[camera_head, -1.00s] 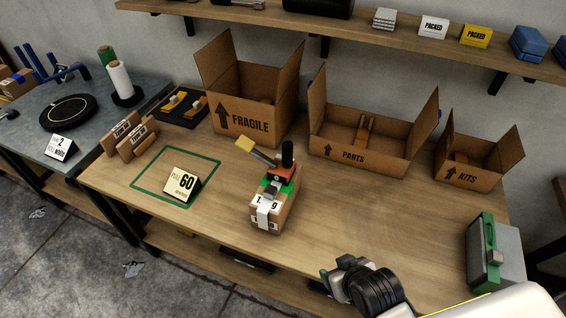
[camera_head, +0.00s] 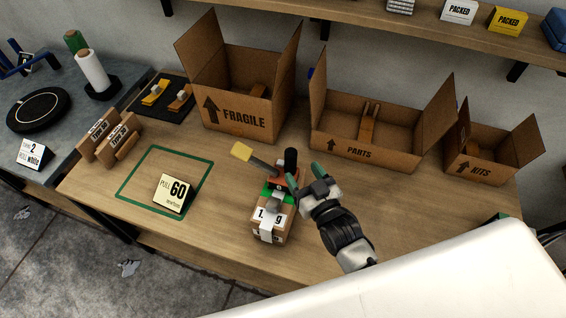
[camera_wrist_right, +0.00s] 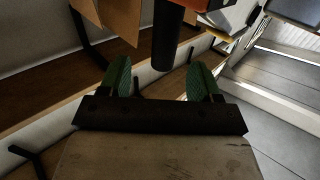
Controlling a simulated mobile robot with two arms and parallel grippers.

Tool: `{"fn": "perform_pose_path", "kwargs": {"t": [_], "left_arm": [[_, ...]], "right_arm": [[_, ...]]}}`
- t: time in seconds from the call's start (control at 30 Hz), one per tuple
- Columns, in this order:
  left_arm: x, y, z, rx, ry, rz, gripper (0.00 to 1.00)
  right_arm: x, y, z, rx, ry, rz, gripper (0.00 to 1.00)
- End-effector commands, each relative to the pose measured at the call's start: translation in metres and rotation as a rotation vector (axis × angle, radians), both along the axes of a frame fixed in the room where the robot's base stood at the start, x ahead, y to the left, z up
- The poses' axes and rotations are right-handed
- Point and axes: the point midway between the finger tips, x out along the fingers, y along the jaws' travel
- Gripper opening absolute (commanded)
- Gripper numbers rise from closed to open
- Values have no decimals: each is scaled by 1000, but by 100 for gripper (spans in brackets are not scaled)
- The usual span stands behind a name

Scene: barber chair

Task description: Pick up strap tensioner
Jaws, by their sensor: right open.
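The strap tensioner (camera_head: 279,184) is a red and black tool with a black upright grip (camera_head: 290,160) and a lever with a yellow end (camera_head: 241,151). It sits on a small brown labelled package (camera_head: 268,222) with a green band, in the middle of the bench. My right gripper (camera_head: 307,177) is open just right of the tensioner. In the right wrist view the black grip (camera_wrist_right: 168,38) hangs into the picture, in line with the gap between the green fingers (camera_wrist_right: 160,82). A red part of the tool shows at the top edge. My left gripper is out of view.
Open cartons marked FRAGILE (camera_head: 243,118), PARTS (camera_head: 360,154) and KITS (camera_head: 480,168) stand along the back. The bench front left is clear.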

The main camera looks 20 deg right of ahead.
Motion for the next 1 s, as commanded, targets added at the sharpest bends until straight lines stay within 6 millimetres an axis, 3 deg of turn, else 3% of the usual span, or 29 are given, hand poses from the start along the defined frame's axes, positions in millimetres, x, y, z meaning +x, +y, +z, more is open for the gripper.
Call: {"fn": "perform_pose_path", "kwargs": {"t": [0.1, 0.23, 0.33, 0.5, 0.6, 0.97, 1.0], "left_arm": [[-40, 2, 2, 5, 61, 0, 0], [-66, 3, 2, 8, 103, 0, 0], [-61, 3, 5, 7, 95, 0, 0], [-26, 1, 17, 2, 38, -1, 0], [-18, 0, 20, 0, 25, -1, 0], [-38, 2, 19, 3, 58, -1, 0], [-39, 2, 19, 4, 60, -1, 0]], "right_arm": [[19, 4, 2, 0, -1, 0, 63], [29, 6, 1, -1, 1, 1, 63], [36, 8, 1, -1, 1, 1, 63], [58, 15, -1, 0, 1, 1, 63], [71, 17, -3, -1, 1, 1, 63], [81, 19, -5, -1, 1, 1, 63], [81, 19, -5, -1, 1, 0, 57]]}}
